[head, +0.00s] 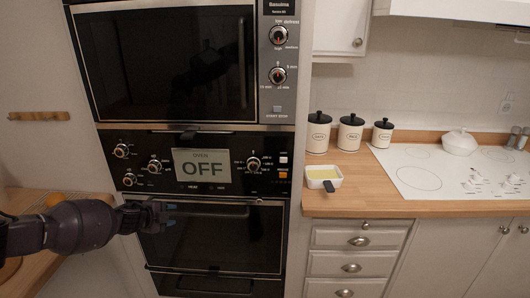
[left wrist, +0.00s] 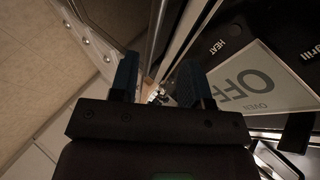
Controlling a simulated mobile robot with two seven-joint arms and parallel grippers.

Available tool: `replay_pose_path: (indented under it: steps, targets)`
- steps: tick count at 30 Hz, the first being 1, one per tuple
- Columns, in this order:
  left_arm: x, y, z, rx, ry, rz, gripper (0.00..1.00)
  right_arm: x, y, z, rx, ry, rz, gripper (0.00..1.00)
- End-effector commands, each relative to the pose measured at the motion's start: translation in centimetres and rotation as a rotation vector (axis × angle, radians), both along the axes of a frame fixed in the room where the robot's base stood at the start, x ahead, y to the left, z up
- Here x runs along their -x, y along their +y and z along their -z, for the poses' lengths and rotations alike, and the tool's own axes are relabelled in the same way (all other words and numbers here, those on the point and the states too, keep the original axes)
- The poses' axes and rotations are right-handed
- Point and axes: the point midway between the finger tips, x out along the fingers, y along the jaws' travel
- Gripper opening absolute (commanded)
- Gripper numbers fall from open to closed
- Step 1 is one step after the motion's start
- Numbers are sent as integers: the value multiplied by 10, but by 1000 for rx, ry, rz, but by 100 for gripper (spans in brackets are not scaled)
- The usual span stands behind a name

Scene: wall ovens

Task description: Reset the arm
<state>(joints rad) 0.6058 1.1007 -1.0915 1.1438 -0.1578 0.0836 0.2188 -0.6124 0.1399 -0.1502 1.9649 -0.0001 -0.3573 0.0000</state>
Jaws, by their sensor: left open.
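My left arm (head: 70,228) comes in from the left in the head view, at about the height of the lower oven door's top. Its gripper (head: 160,214) is open and empty in front of the left part of the lower oven door (head: 225,245). In the left wrist view the two blue-tipped fingers of this gripper (left wrist: 158,82) stand apart, with the oven front beyond them. I cannot tell whether a finger touches the door or its handle. My right gripper is in neither view.
The oven panel display (head: 203,168) reads OFF. The upper oven (head: 170,60) is closed. On the right counter (head: 370,195) stand a white dish (head: 323,178), three canisters (head: 351,133), a cooktop (head: 425,175) and a white pot (head: 459,142). A wooden counter (head: 40,265) lies at the lower left.

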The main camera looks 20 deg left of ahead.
Motion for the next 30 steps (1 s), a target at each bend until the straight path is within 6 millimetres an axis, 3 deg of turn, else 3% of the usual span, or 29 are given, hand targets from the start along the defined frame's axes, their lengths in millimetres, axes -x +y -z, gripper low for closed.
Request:
replay_pose_path:
  steps: [5,9,14,18,21,25,30]
  targets:
    - [-2,0,-1,-44,-11,-13,43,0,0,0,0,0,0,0]
    - [-18,-46,-25,-8,-74,-3,43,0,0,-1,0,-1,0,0]
    - [-14,-125,-24,121,-103,14,43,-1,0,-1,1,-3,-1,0]
    - [12,-197,-12,282,-99,4,43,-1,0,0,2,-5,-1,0]
    - [37,-238,-5,408,-85,-28,43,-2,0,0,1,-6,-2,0]
    - [72,-272,2,562,-64,-94,43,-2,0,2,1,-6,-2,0]
    - [117,-287,9,737,-37,-218,43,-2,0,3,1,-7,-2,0]
